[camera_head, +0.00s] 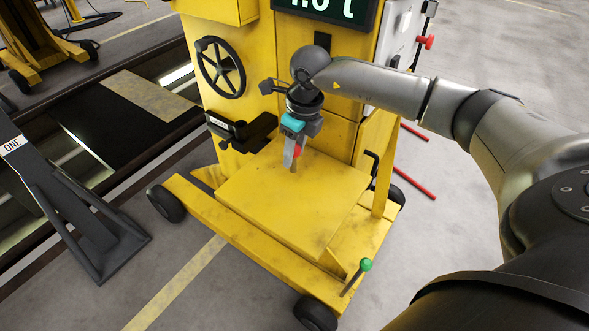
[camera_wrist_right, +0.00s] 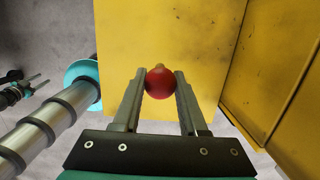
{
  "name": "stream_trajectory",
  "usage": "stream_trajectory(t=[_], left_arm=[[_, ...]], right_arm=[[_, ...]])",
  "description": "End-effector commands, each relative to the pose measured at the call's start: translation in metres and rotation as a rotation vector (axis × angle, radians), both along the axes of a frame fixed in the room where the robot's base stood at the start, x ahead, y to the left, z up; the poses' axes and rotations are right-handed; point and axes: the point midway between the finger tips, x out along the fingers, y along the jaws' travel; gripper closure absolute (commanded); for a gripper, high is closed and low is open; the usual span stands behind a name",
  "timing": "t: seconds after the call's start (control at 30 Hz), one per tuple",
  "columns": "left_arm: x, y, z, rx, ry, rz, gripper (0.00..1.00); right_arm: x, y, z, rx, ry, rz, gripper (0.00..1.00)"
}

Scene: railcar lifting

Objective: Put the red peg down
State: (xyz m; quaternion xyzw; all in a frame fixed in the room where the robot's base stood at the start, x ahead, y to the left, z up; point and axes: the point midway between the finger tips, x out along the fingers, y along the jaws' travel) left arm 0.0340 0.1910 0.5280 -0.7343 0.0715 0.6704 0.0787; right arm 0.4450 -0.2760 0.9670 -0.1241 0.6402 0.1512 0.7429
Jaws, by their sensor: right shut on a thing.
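The red peg shows as a round red head (camera_wrist_right: 160,83) between the two fingers of my right gripper (camera_wrist_right: 160,92) in the right wrist view. In the head view the red head (camera_head: 298,151) shows at the fingertips of my right gripper (camera_head: 292,155), over the flat yellow platform (camera_head: 250,205) of the yellow machine. The right gripper is shut on the peg and points down. A thin shaft shows below the head; I cannot tell whether its tip touches the platform.
The yellow machine's body (camera_head: 265,95) rises behind the platform, with a black handwheel (camera_head: 220,68) and a black bracket (camera_head: 240,130). A green-knobbed lever (camera_head: 365,265) stands at the platform's front right. A dark stand (camera_head: 75,200) is at left. Red bars (camera_head: 417,175) lie on the floor at right.

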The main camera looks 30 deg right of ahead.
Motion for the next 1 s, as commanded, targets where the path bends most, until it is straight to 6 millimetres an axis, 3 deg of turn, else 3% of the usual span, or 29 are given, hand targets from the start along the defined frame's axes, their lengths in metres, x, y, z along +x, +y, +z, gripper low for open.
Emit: stream_trajectory(t=[0.27,0.5,0.9,0.93,1.0], left_arm=[[0.0,-0.001,-0.002,-0.001,0.0,-0.002,0.5],[0.0,-0.002,-0.007,-0.003,0.0,-0.004,0.5],[0.0,-0.004,-0.01,-0.006,-0.001,-0.004,0.5],[0.0,-0.004,-0.009,-0.006,-0.001,-0.004,0.5],[0.0,-0.004,-0.009,-0.006,-0.001,-0.004,0.5]], right_arm=[[0.0,0.0,-0.023,0.001,0.0,-0.001,1.0],[0.001,0.0,-0.055,0.001,-0.002,-0.001,1.0],[0.001,0.0,-0.061,0.001,-0.003,-0.001,1.0],[0.0,0.0,-0.06,0.001,-0.002,0.0,0.55],[0.0,0.0,-0.06,0.001,-0.002,0.0,0.47]])
